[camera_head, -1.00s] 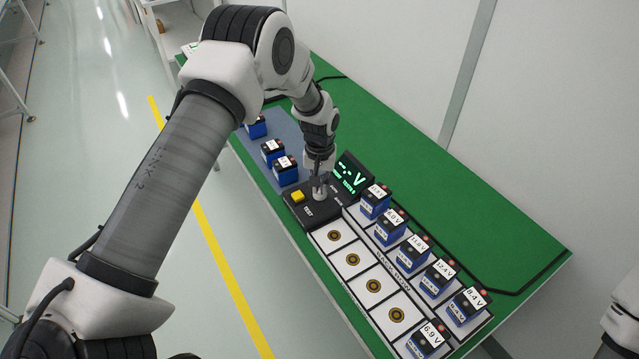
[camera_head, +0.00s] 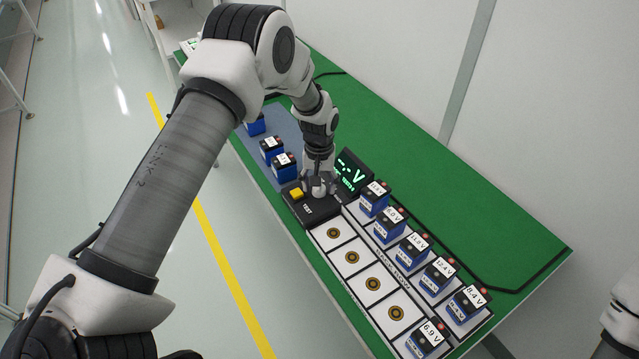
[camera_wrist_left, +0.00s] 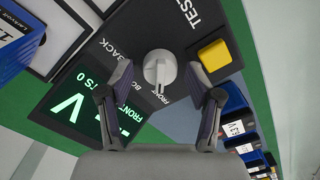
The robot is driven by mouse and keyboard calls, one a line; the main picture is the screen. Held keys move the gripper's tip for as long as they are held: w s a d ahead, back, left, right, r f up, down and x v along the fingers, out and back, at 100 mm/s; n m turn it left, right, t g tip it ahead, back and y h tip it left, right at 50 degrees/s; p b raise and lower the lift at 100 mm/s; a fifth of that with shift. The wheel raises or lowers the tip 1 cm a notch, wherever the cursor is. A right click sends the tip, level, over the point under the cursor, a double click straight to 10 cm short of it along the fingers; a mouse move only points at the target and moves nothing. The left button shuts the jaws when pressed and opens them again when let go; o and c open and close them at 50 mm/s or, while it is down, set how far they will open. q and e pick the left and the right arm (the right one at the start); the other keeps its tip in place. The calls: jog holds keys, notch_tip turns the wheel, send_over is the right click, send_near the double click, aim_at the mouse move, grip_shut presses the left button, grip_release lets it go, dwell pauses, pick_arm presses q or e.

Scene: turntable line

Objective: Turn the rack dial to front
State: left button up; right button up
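The rack dial (camera_wrist_left: 160,70) is a round white knob with a raised grey bar on a black tester panel. In the left wrist view, the bar points down the picture, toward the FRONT label (camera_wrist_left: 157,96); BACK is printed to its left. The dial also shows small in the head view (camera_head: 317,190). My left gripper (camera_wrist_left: 160,76) is open, with one dark finger on each side of the dial and a gap to both. It also shows in the head view (camera_head: 319,184), above the panel. My right gripper is out of view.
A yellow button (camera_wrist_left: 214,55) sits close beside the dial. The green display (camera_wrist_left: 90,115) shows FRONT and 0/5. Labelled blue batteries (camera_head: 410,250) stand in a rack beside empty white slots (camera_head: 352,258). More batteries stand on a blue-grey mat (camera_head: 262,178).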

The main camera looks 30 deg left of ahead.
pick_arm(q)
notch_tip(320, 180, up, 12)
dwell(0.3)
jog(key=shift+w, duration=0.1)
